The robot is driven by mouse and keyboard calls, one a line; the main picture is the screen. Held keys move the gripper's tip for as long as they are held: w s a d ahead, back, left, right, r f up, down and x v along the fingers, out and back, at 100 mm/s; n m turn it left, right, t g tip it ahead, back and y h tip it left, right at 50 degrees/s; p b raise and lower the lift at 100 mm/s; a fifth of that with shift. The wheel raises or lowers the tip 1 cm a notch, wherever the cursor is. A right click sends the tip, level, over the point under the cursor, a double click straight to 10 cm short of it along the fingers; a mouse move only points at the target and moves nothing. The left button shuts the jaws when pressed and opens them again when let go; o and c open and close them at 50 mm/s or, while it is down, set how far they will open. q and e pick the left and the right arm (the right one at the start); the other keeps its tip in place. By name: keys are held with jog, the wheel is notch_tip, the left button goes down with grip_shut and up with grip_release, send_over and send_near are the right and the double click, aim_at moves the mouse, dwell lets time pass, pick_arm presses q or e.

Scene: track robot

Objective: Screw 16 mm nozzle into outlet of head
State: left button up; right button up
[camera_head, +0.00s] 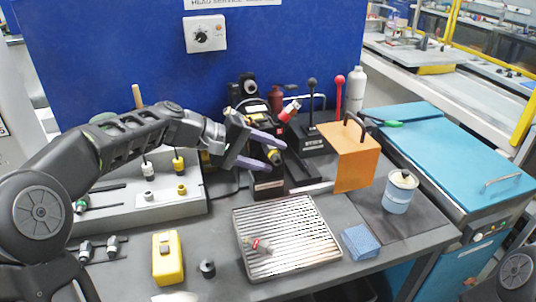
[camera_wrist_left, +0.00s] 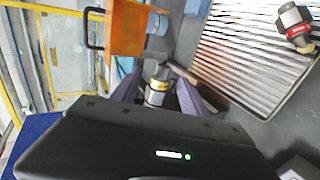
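My left gripper (camera_head: 273,156) has two purple fingers, spread apart, at the black head (camera_head: 262,118) behind the tray. A metal nozzle with a yellow band (camera_wrist_left: 158,88) lies between the fingers in the left wrist view, with a gap visible beside it. Its yellow end shows between the fingertips in the head view. The fingers hide how it meets the head's outlet, and I cannot read its size. Another nozzle, with a red band (camera_head: 260,245), lies on the ribbed tray; it also shows in the left wrist view (camera_wrist_left: 294,25). My right gripper is out of view.
The ribbed metal tray (camera_head: 318,262) fills the front middle. A grey rack (camera_head: 190,206) with nozzles stands left, with a yellow box (camera_head: 168,258) before it. An orange block (camera_head: 350,160), white-and-blue can (camera_head: 398,194) and blue sponge (camera_head: 360,242) stand right. Lever tools rise behind.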

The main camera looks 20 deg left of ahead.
pick_arm(q)
jog(key=shift+o, duration=0.5)
jog(key=shift+a, duration=0.2)
jog(key=b+v, duration=0.1)
jog(key=v, duration=0.6)
jog(key=shift+s+r, duration=0.15)
jog(key=shift+s, duration=0.05)
jog(key=shift+a, duration=0.1)
